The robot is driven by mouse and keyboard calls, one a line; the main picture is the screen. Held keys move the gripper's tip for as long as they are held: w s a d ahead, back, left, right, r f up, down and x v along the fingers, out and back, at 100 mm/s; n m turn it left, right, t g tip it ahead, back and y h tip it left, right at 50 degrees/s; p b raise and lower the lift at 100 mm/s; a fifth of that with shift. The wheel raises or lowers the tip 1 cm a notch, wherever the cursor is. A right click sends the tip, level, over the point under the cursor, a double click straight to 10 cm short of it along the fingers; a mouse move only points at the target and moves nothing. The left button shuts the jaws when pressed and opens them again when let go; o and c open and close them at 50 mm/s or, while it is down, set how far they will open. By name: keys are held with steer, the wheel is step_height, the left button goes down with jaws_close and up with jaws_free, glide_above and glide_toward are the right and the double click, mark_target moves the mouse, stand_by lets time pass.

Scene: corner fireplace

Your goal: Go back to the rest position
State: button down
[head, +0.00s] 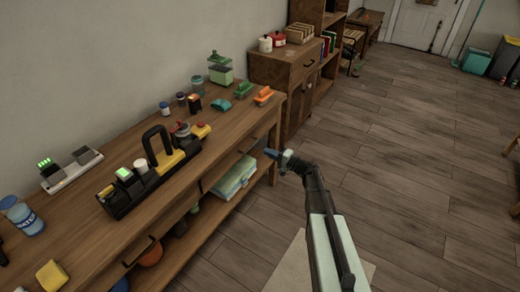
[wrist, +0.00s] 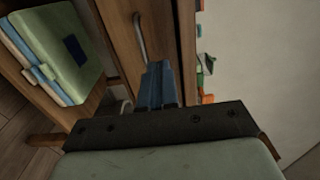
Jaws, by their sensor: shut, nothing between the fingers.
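My gripper (head: 272,154) is at the end of my arm, in front of the wooden workbench near its right end. Its fingers also show in the wrist view (wrist: 157,78), blue and pressed together, with nothing between them. The fingertips point at the bench front, close to a metal drawer handle (wrist: 140,36). I cannot tell whether they touch it. My arm reaches up from the bottom of the head view over the floor.
The workbench (head: 190,185) holds a black and yellow tool caddy (head: 150,185), a charger (head: 72,170) and several small items. A wooden cabinet (head: 285,75) stands beyond.

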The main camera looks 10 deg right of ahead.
steer(key=shift+v, duration=1.15)
steer(key=s+a+f+n+g+h, duration=0.1)
steer(key=s+f+n+g+h, duration=0.15)
steer(key=s+f+g, duration=0.6)
steer(key=s+f+n+g+h, duration=0.1)
steer(key=s+f+g+h, duration=0.3)
steer(key=s+f, duration=0.9)
steer(key=s+a+f+n+g+h, duration=0.1)
steer(key=s+a+g+h, duration=0.1)
steer(key=s, duration=1)
steer(key=s+a+f+n+g+h, duration=0.2)
steer(key=s, duration=1)
steer(key=s+a+f+n+g+h, duration=0.2)
steer(key=s+g, duration=0.1)
steer(key=s, duration=0.9)
steer(key=shift+a, duration=0.2)
